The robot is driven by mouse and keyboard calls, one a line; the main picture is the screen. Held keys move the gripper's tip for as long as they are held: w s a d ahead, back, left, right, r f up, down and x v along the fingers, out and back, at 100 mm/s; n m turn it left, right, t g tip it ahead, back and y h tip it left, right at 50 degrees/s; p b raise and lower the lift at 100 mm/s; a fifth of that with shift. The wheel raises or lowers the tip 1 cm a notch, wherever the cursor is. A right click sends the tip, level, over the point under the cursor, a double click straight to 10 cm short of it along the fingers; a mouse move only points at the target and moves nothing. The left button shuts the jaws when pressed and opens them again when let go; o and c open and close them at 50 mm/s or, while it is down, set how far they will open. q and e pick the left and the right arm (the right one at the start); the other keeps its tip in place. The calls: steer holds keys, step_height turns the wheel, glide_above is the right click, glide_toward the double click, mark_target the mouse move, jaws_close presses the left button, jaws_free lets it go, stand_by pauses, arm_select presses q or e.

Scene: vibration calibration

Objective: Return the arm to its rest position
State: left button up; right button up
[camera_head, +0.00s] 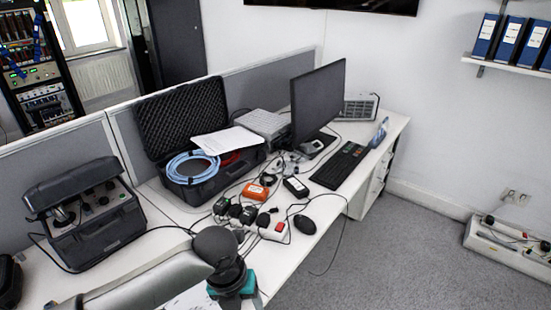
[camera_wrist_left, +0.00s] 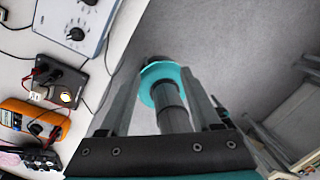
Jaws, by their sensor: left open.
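My left arm comes in from the lower left of the head view. Its grey link, dark rounded joint and teal band reach over the near part of the desk, and its fingers do not show there. In the left wrist view my left gripper (camera_wrist_left: 165,75) is open, its two fingers apart. A dark cylinder with a teal ring shows between and beyond the fingers; I cannot tell that it touches them, and it looks like part of my own body. Grey floor (camera_wrist_left: 225,35) lies beyond it. My right gripper is in neither view.
The white desk (camera_head: 325,205) holds an open black case (camera_head: 185,130), a monitor (camera_head: 318,98), a keyboard (camera_head: 340,165), an orange device (camera_head: 255,191), a mouse (camera_head: 305,224), several cables and a dark instrument case (camera_head: 95,225). Carpet (camera_head: 410,250) to the right is clear. A power-strip box (camera_head: 500,240) lies at right.

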arm_select(q)
steer(key=s+d+r+n+t+h, duration=0.15)
steer(key=s+d+n, duration=0.4)
steer(key=n, duration=0.85)
steer(key=s+a+n+t+y, duration=0.1)
steer(key=s+a+n, duration=0.4)
steer(key=a+n, duration=0.4)
steer(key=s+a+n+t+y, duration=0.1)
steer(key=s+a+n+y, duration=0.1)
steer(key=s+a+n, duration=0.65)
step_height(320, 180, down, 27)
steer(key=w+d+n+g+b, duration=0.2)
steer(key=b, duration=0.3)
steer(key=s+a+f+b, duration=0.2)
steer(key=s+f+b, duration=0.2)
steer(key=s+f, duration=1.1)
step_height(320, 180, down, 4)
steer(key=shift+s+a+r+g+b, duration=0.1)
steer(key=shift+s+a+g+b, duration=0.15)
steer(key=shift+g+b, duration=0.15)
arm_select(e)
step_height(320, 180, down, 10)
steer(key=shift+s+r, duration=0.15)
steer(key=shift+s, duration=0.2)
